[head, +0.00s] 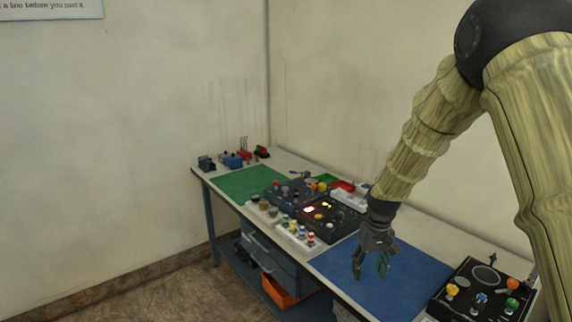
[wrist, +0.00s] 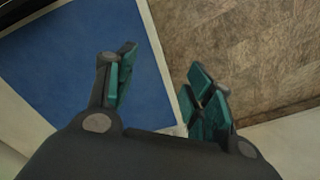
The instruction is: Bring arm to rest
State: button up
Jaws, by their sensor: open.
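My gripper (head: 371,267) hangs from my arm over the blue mat (head: 345,275) on the workbench in the head view. Its fingers point down and are spread apart, with nothing between them. In the wrist view my gripper (wrist: 158,90) shows its teal finger pads well apart and empty. Below them lie the blue mat (wrist: 75,65), the pale bench edge and the brown floor. My arm comes down from the upper right of the head view, bent at the elbow.
The workbench carries a dark control panel (head: 330,219) with lit red and yellow parts, a green mat (head: 250,184), and another dark panel (head: 478,290) with coloured knobs at the right. An orange bin (head: 278,291) sits underneath. Walls stand behind; floor at the left is clear.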

jog(key=s+f+b, duration=0.1)
jog(key=s+f, duration=0.8)
jog(key=f, duration=0.3)
jog(key=s+f, duration=1)
jog(key=f, duration=0.3)
jog(key=s+f, duration=0.3)
jog(key=s, duration=0.7)
jog(key=s+f+b, duration=0.1)
jog(key=s+f, duration=0.2)
jog(key=s, duration=0.8)
jog(key=s+f+m, duration=0.1)
jog(key=s+f, duration=0.3)
jog(key=s, duration=0.6)
jog(key=shift+s+a+h+b, duration=0.15)
jog(key=shift+a+h+b, duration=0.15)
jog(key=shift+a, duration=0.1)
jog(key=shift+f, duration=0.1)
